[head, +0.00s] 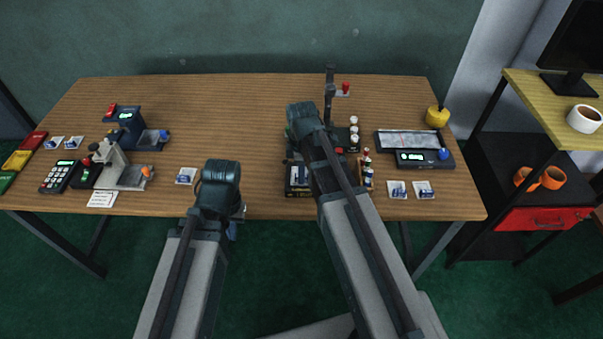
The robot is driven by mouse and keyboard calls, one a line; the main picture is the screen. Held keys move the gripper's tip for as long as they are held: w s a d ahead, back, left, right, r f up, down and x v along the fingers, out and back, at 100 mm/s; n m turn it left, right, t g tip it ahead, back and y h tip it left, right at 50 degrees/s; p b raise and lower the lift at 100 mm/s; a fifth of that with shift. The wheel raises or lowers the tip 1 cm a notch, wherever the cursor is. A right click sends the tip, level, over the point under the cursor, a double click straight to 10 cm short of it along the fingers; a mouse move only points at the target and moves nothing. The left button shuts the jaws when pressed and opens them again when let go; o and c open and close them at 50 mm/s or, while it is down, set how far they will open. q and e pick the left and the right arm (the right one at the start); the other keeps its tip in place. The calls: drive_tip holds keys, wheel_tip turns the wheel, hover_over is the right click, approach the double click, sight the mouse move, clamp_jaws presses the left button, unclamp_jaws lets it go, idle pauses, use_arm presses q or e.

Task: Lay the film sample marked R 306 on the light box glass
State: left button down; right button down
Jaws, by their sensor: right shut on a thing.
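A flat dark device with a pale glassy top (405,139), a green display and a blue knob stands at the right of the table; it looks like the light box, and its top appears bare. Small white-and-blue pieces, perhaps film samples, lie in front of it (397,189) and near the middle front (185,176). No R 306 marking is readable. My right gripper (292,158) is mostly hidden by its own wrist, over the dark equipment at the table's middle right. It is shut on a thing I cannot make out. My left gripper (238,212) is by the front edge; its fingers are unclear.
Small bottles (367,172) and white-capped vials (354,132) stand right of my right arm. A yellow weight-like object (437,117) is behind the light box. A microscope-like instrument (112,160) and a keypad (59,177) stand left.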

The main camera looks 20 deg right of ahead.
idle(0.3)
drive_tip(key=shift+c, duration=1)
unclamp_jaws()
wheel_tip(320, 180, up, 7)
drive_tip(key=p, duration=0.7)
drive_tip(key=shift+a, duration=0.1)
